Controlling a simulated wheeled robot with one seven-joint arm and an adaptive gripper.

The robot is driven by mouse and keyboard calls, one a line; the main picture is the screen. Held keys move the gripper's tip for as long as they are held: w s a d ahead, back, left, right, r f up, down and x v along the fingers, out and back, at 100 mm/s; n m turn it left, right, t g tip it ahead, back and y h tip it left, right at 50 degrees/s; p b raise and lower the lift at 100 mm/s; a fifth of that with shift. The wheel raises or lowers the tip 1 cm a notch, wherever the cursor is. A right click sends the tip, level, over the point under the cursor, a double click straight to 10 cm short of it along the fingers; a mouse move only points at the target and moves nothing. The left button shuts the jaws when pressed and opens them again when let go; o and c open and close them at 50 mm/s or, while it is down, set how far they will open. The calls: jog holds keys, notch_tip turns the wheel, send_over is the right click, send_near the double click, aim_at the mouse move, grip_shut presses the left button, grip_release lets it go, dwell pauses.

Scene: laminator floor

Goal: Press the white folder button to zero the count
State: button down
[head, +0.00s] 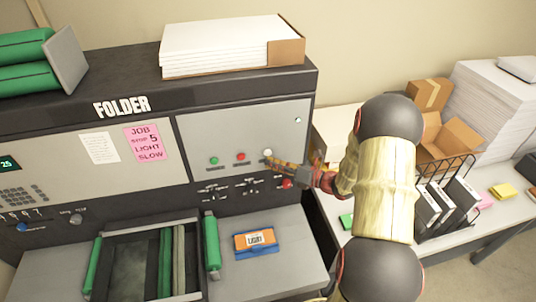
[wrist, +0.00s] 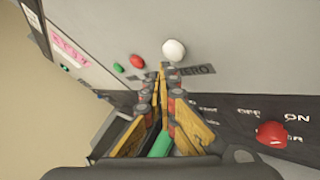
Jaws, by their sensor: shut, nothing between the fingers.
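The white button (head: 267,153) sits on the folder's grey panel (head: 240,125), to the right of a green button (head: 214,161) and a red button (head: 241,156). It also shows in the wrist view (wrist: 174,50), above a dark label reading ZERO (wrist: 197,70). My gripper (head: 272,162) is shut and empty, its fingertips at the panel just below the white button. In the wrist view my fingertips (wrist: 167,68) lie close under the button's lower edge. I cannot tell whether they touch it.
A larger red knob (wrist: 271,134) stands out from the dark strip below the panel, close to my gripper. Small switches line that strip. An orange and blue box (head: 255,242) lies on the shelf below. A side table with a wire file rack (head: 447,200) stands at right.

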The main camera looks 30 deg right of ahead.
jog(key=shift+w, duration=0.15)
dwell(0.4)
jog(key=shift+w+d, duration=0.15)
jog(key=shift+w, duration=0.15)
jog(key=shift+w+d, duration=0.1)
jog(key=shift+w, duration=0.3)
dwell(0.8)
jog(key=shift+s, duration=0.15)
jog(key=shift+s+a, duration=0.25)
jog(key=shift+s, duration=0.45)
jog(key=s, duration=0.2)
jog(key=s+a+p, duration=0.1)
jog(key=s, duration=0.1)
jog(key=shift+s+a, duration=0.2)
jog(key=shift+s, duration=0.2)
dwell(0.9)
